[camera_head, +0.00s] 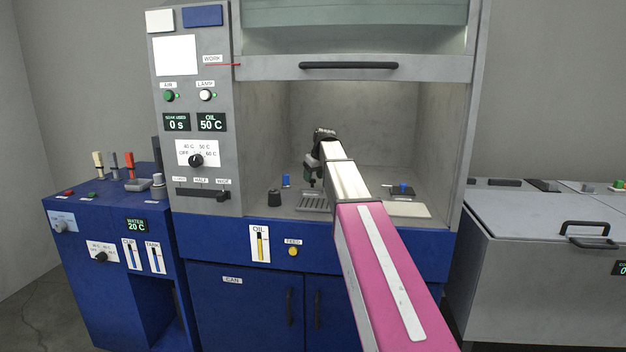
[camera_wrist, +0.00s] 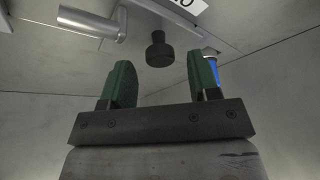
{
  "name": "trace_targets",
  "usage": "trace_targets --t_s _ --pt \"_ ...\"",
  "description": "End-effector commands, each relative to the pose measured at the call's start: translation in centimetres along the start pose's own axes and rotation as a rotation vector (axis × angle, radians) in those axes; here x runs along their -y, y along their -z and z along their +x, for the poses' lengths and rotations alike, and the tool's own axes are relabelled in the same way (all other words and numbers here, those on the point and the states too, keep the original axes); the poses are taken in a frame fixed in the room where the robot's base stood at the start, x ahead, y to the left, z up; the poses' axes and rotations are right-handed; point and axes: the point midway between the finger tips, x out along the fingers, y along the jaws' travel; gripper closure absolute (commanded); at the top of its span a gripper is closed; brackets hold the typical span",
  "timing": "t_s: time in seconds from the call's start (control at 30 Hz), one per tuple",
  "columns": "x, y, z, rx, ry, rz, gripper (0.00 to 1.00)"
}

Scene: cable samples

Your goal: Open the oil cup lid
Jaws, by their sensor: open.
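My gripper (camera_head: 311,178) is inside the open hood, above its floor, and partly hidden by my arm. In the wrist view its two green fingers (camera_wrist: 164,80) stand apart with nothing between them. Beyond the gap is a dark round knob-like piece (camera_wrist: 158,50), apart from the fingers. In the head view a small black cap-like piece (camera_head: 275,198) stands on the hood floor, left of my gripper. I cannot tell which piece is the oil cup lid, or whether these two are the same. A blue-bodied piece (camera_wrist: 211,66) shows behind the right finger.
A small blue piece (camera_head: 286,181) stands near the back left of the hood floor. A slotted grate (camera_head: 313,204) lies below my gripper. A blue knob (camera_head: 402,189) is at the right. A silver cylinder (camera_wrist: 92,23) is at upper left in the wrist view. The raised sash handle (camera_head: 348,66) is above.

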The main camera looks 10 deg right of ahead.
Motion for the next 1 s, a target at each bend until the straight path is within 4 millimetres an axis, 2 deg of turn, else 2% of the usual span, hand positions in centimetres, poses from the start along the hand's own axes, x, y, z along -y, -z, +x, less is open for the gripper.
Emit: trace_targets --t_s 0.13,0.47,0.5,0.57,0.6,0.67,0.87,1.0 --pt "0.0 0.0 1.2 0.001 0.000 0.000 0.44" --pt "0.0 0.0 1.5 0.000 0.000 0.000 0.44" --pt "0.0 0.0 1.5 0.000 0.000 0.000 0.51" --pt "0.0 0.0 1.5 0.000 0.000 0.000 0.71" --pt "0.0 0.0 1.5 0.000 0.000 0.000 0.84" --pt "0.0 0.0 1.5 0.000 0.000 0.000 1.00" --pt "-0.1 0.2 1.5 0.005 0.005 0.002 1.00" --pt "-0.6 1.1 1.6 0.028 0.026 0.011 1.00"
